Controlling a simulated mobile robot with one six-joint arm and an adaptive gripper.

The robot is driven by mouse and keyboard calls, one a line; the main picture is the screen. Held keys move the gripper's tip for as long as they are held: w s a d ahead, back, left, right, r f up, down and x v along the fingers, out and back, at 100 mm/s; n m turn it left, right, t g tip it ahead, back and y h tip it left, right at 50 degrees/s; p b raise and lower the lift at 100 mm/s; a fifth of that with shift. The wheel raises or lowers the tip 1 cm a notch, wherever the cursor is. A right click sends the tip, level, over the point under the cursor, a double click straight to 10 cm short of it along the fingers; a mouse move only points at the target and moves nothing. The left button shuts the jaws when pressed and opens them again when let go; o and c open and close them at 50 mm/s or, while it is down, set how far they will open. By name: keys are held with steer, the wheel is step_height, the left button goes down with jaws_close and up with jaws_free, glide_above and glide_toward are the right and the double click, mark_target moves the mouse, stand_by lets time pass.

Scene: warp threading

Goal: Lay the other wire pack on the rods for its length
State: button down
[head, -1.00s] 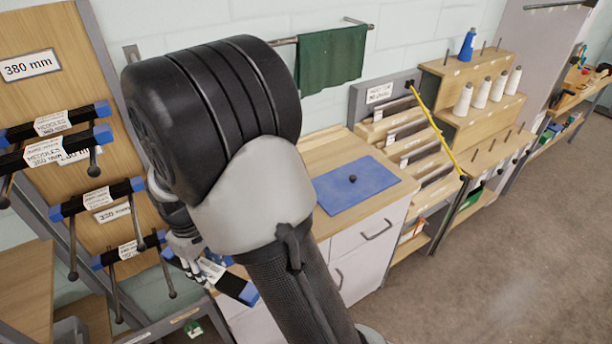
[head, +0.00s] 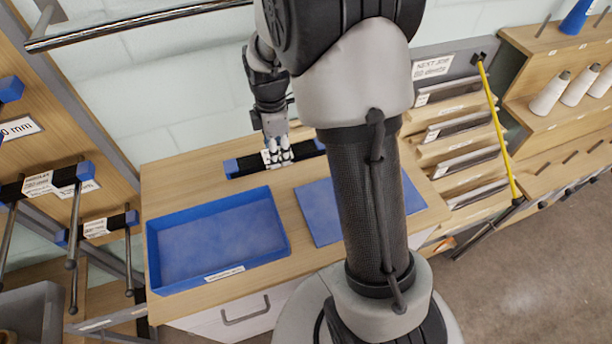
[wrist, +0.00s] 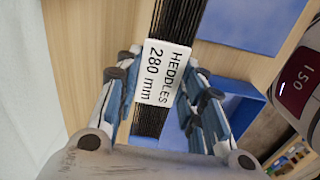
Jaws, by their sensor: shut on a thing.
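My gripper (head: 277,154) is shut on a wire pack (head: 244,165), a black bundle with blue ends. In the wrist view the pack (wrist: 152,118) runs between the fingers, and its white label reads "HEDDLES 280 mm". The pack is over the back of the wooden worktop, behind the blue tray; I cannot tell whether it touches the top. Its middle is partly hidden by the fingers. Pairs of rods (head: 74,228) stick out of the wooden board at the left, with packs lying across them. A length sign (head: 18,128) ending in "mm" is partly cut off.
An empty blue tray (head: 152,240) stands on the worktop (head: 165,180), with a flat blue mat (head: 318,215) to its right. A metal rail (head: 130,24) crosses the upper left. A slotted rack (head: 445,132), a yellow stick (head: 497,130) and white cones (head: 549,92) are at the right.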

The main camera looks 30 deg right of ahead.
steer(key=f, duration=0.2)
steer(key=f+b, duration=0.1)
steer(key=f, duration=0.1)
steer(key=f+b, duration=0.1)
steer(key=f, duration=0.1)
steer(key=shift+w+d+f, duration=0.15)
steer(key=shift+w+d, duration=0.05)
steer(key=shift+d, duration=0.1)
steer(key=shift+f+b, duration=0.65)
steer(key=shift+f, duration=1.15)
steer(key=shift+f, duration=0.1)
steer(key=c, duration=1.1)
jaws_free()
steer(key=shift+f, duration=0.1)
steer(key=shift+o, duration=0.2)
